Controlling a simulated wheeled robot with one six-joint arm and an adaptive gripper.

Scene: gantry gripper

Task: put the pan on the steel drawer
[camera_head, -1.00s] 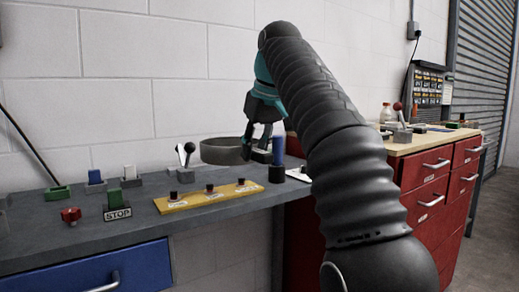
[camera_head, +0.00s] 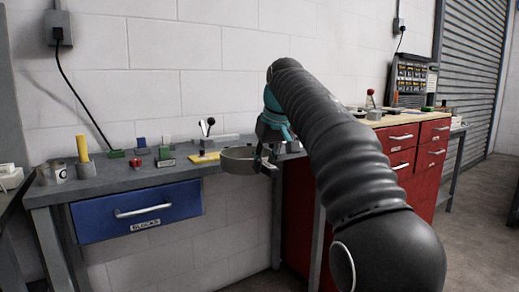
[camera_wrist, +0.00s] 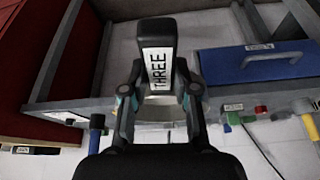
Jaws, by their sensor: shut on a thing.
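The pan (camera_head: 240,161) is a round grey vessel, held in the air in front of the bench's edge, to the right of the blue drawer. My gripper (camera_head: 268,158) is at the pan's right side and shut on it. In the wrist view my gripper (camera_wrist: 157,100) closes on a black handle (camera_wrist: 155,30) with a white label reading THREE. A grey part of the pan (camera_wrist: 150,112) shows behind the fingers, mostly hidden. I cannot make out a drawer that is clearly steel.
The grey bench (camera_head: 115,181) carries several small switches and a yellow-handled tool in a holder (camera_head: 84,158). A closed blue drawer (camera_head: 140,208), labelled BLOCKS, hangs under it. A red drawer cabinet (camera_head: 425,165) stands at right. Open floor (camera_head: 478,235) lies at far right.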

